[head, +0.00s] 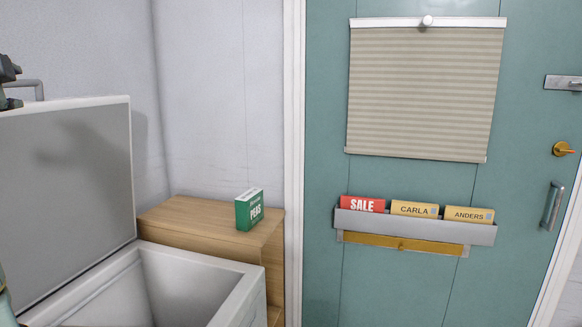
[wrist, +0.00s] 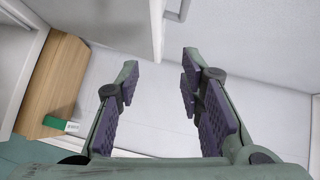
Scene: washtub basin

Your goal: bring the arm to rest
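My gripper (wrist: 160,75) shows in the wrist view with its two padded fingers spread apart. Nothing is between them. Past the fingers are a pale wall and the edge of a white panel with a handle. In the head view only small parts of my arm show at the left edge, and the gripper itself cannot be made out there.
An open white chest (head: 211,286) with its lid (head: 66,195) raised stands at the left in the head view. A green peas box (head: 249,209) is on a wooden cabinet (head: 195,216). A teal door (head: 415,185) with a mail holder (head: 415,228) is at the right.

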